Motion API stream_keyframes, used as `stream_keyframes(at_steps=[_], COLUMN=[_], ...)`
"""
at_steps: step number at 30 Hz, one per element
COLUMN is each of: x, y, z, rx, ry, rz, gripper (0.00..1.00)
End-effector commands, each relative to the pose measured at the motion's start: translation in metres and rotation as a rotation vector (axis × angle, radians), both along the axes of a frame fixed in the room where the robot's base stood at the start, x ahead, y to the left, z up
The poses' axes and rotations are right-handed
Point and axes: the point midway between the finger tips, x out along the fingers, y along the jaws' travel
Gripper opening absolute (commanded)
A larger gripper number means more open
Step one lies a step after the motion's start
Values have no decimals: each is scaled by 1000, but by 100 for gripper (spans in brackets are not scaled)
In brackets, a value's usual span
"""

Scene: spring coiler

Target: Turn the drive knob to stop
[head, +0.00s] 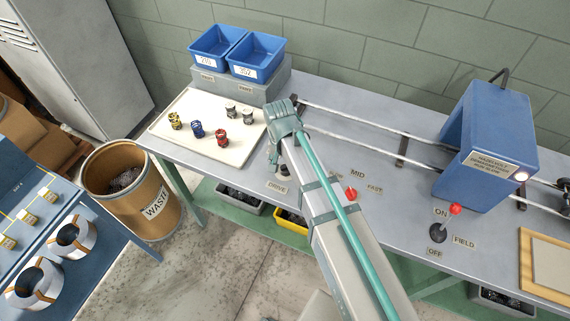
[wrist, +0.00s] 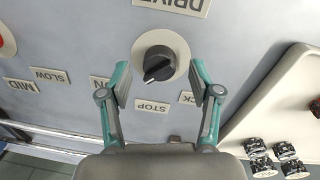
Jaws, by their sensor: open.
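The drive knob (wrist: 160,64) is dark with a raised ridge, on a round pale base, in the upper middle of the wrist view. Its ridge lies at a slant; I cannot tell which end points. The STOP label (wrist: 152,106), upside down here, is below it, and the DRIVE label (wrist: 172,5) is above. My gripper (wrist: 160,78) is open, with one finger on each side of the knob's base and no clear grip on it. In the head view my arm hides most of the knob; the DRIVE label (head: 277,187) shows beside it.
SLOW (wrist: 50,75) and MID (wrist: 20,86) labels lie left of the knob in the wrist view. A cream tray (head: 163,126) with several coils is left of my arm. A red-topped FIELD lever (head: 455,210) and a blue machine (head: 488,140) stand to the right.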

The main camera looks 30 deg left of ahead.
Motion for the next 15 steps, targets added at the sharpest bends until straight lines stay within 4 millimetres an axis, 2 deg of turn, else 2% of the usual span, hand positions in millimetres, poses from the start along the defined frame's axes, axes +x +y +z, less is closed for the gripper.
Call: stream_keyframes(at_steps=[6, 15], x=[0, 0], y=[-1, -1], z=[-11, -13], rx=[0, 0], ry=[0, 0], rz=[0, 0], gripper=[63, 63])
